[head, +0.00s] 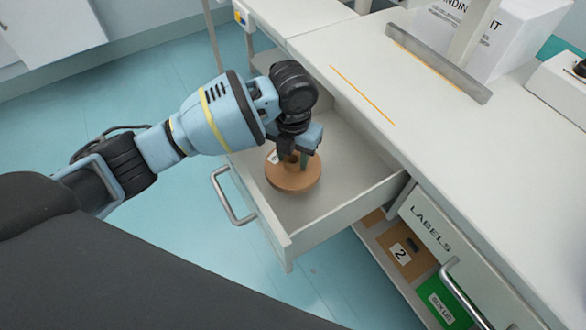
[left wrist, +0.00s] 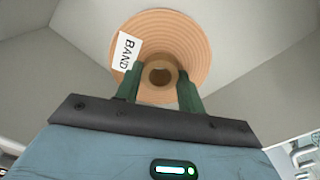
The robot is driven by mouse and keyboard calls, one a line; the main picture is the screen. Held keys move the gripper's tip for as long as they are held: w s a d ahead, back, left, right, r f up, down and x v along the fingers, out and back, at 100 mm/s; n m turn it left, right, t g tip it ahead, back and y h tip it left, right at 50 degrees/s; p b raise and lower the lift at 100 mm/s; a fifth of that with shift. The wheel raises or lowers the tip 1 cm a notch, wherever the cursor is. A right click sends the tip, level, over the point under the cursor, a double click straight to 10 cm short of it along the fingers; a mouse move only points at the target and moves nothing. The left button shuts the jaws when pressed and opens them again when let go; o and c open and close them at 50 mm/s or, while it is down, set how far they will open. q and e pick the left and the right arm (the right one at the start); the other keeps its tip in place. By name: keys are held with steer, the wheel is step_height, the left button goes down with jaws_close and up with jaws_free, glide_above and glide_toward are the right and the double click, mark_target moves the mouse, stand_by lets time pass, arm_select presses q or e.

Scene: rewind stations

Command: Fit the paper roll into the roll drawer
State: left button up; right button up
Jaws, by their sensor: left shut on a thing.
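The paper roll (head: 292,180) is a brown disc of wound paper with a core hole. In the left wrist view the roll (left wrist: 190,40) fills the top middle and bears a white label reading "BAND". The open drawer (head: 325,234) is pale grey, and the roll is inside its walls; I cannot tell whether it touches the floor. My left gripper (head: 293,160) reaches down into the drawer from above. In the left wrist view its green fingers (left wrist: 159,86) are shut on the roll around its core. My right gripper is not in view.
A drawer marked "LABELS" (head: 430,232) is at the right. Below it are a brown box marked 2 (head: 403,250) and a green box (head: 440,300). The white worktop (head: 400,110) with a metal strip (head: 438,64) lies behind the open drawer. Blue floor (head: 150,85) is clear at left.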

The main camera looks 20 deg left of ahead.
mark_target(293, 169)
arm_select(q)
steer(key=shift+f+b, duration=0.45)
steer(key=shift+f, duration=2.1)
steer(key=shift+f, duration=0.1)
steer(key=o, duration=1.1)
step_height(293, 169, up, 12)
steer(key=p, duration=0.2)
